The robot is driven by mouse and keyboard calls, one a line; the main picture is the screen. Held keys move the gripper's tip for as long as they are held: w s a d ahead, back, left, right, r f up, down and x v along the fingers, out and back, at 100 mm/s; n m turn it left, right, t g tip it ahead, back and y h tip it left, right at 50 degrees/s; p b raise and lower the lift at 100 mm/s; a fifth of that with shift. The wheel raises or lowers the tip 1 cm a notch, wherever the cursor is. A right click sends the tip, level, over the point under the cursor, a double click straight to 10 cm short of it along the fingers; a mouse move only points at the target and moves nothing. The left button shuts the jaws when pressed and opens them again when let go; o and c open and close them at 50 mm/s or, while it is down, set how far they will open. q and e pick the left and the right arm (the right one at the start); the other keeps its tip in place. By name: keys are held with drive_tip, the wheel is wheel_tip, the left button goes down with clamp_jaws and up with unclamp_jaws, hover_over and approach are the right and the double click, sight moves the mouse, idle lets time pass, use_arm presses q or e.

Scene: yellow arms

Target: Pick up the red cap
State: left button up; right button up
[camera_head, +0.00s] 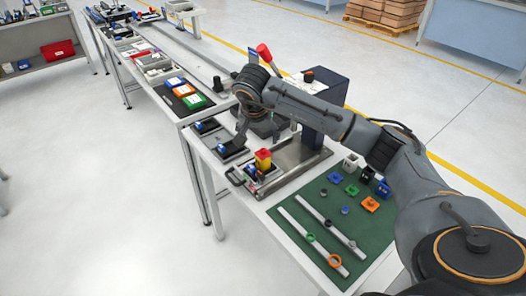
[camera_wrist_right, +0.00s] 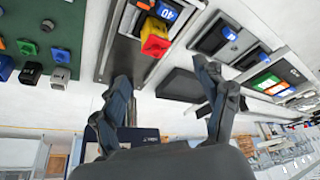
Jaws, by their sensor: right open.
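The red cap (camera_head: 263,153) sits on top of a yellow block on a small fixture at the near left end of the metal plate. In the right wrist view the red cap (camera_wrist_right: 155,46) shows with yellow beside it, above and left of the gap between my fingers. My right gripper (camera_head: 242,135) hangs over the table just behind and left of the cap, apart from it. In the right wrist view my right gripper (camera_wrist_right: 168,85) has its two dark fingers spread wide with nothing between them. My left gripper is not in view.
A press with a red-knobbed lever (camera_head: 264,53) stands behind the plate. A green mat (camera_head: 295,240) with small coloured parts and rails lies at the near right. Blue, orange and green boxes (camera_head: 182,93) lie farther left.

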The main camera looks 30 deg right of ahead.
sight(263, 150)
drive_tip(key=p+x, duration=0.1)
drive_tip(key=x, duration=0.1)
drive_tip(key=p+x, duration=0.1)
drive_tip(key=x, duration=0.2)
drive_tip(key=p+x, duration=0.1)
drive_tip(key=x, duration=0.1)
drive_tip(key=shift+d+f, duration=0.3)
drive_tip(key=shift+d, duration=0.15)
drive_tip(key=shift+f, duration=0.2)
drive_tip(key=c, duration=0.8)
drive_tip(key=shift+c, duration=0.4)
